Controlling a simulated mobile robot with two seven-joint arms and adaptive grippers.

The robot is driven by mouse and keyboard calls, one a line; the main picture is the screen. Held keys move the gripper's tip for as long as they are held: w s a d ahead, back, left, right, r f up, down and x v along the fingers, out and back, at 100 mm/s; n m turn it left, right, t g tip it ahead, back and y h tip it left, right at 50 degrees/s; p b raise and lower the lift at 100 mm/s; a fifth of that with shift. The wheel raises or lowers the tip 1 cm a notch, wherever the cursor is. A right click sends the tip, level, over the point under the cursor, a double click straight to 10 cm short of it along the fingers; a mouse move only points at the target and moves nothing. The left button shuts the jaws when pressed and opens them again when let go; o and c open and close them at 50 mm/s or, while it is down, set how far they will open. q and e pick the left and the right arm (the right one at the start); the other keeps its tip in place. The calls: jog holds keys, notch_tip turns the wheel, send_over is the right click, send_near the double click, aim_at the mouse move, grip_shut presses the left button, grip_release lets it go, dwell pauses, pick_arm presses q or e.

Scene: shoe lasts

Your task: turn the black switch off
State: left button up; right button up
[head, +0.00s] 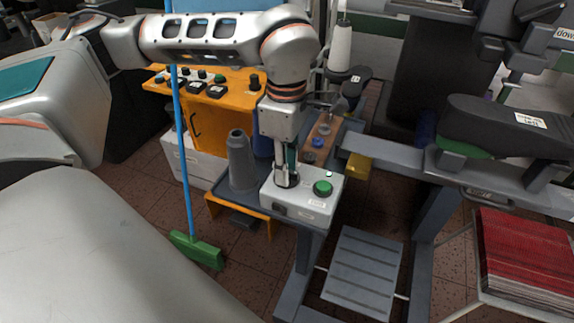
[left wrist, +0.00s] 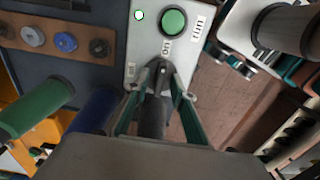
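The black switch (head: 287,180) stands on top of a light grey control box (head: 318,206), left of a round green button (head: 322,188). My left gripper (head: 285,172) reaches down onto the switch from above. In the left wrist view my left gripper (left wrist: 157,80) has its two green-padded fingers on either side of the dark switch (left wrist: 153,118), drawn in close and apparently shut on it. The fingers partly hide the switch, so its exact position is hard to read. The green button (left wrist: 174,22) is just beyond the fingertips. My right gripper is not in view.
A grey cone (head: 241,160) stands left of the box. Behind is an orange panel (head: 212,112) with several knobs. A board with round knobs (left wrist: 62,36) lies beside the box. A blue-handled broom with green head (head: 197,250) stands left. A grey machine frame (head: 400,155) is right.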

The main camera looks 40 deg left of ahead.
pick_arm(q)
grip_shut()
